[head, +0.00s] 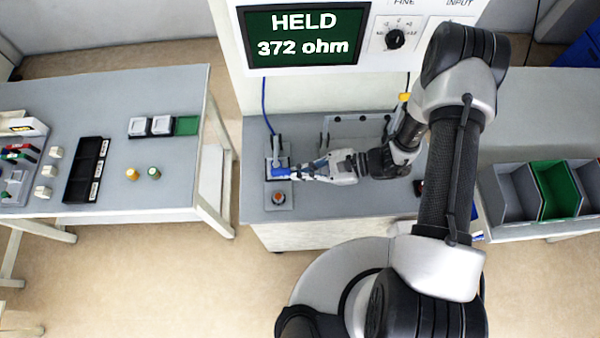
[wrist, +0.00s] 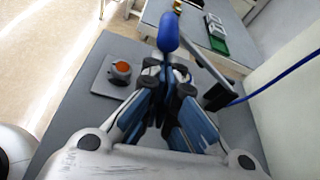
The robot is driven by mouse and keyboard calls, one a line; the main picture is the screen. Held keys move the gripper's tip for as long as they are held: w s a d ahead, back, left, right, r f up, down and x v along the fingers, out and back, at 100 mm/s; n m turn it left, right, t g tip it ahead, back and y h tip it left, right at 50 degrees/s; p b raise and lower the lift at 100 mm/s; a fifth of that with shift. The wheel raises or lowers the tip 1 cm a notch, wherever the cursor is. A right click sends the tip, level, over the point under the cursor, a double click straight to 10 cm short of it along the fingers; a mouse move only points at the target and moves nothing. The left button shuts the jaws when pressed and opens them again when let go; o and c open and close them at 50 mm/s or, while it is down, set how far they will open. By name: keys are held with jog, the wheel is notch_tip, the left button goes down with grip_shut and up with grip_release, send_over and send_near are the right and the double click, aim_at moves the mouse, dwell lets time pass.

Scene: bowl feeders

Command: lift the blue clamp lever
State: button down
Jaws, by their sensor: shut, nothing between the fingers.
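The blue clamp lever (wrist: 168,32) stands out just beyond my fingertips in the wrist view, its rounded blue end upward in the picture. In the head view its blue part shows (head: 281,172) on the small grey fixture (head: 270,162), partly hidden by my fingers. My gripper (head: 291,173) reaches in from the right, low over the bench, with its fingertips close beside the lever. In the wrist view my gripper (wrist: 166,78) has its fingers together with nothing between them. Whether the fingertips touch the lever cannot be told.
A panel display (head: 304,36) above the bench reads HELD, 372 ohm. A round orange-topped knob (head: 279,197) sits close in front of the fixture. A blue cable (head: 265,105) runs down to the fixture. Bins (head: 545,190) stand at right; another table (head: 110,200) is at left.

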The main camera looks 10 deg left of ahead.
jog(key=w+a+r+m+g+p, duration=0.2)
jog(key=w+r+m+p, duration=0.1)
jog(key=w+r, duration=0.4)
jog(key=shift+w+r+m+g+h, duration=0.35)
jog(key=shift+r+m, duration=0.35)
jog(key=shift+r, duration=0.45)
jog(key=shift+d, duration=0.1)
jog(key=v, duration=0.7)
jog(key=shift+d, duration=0.25)
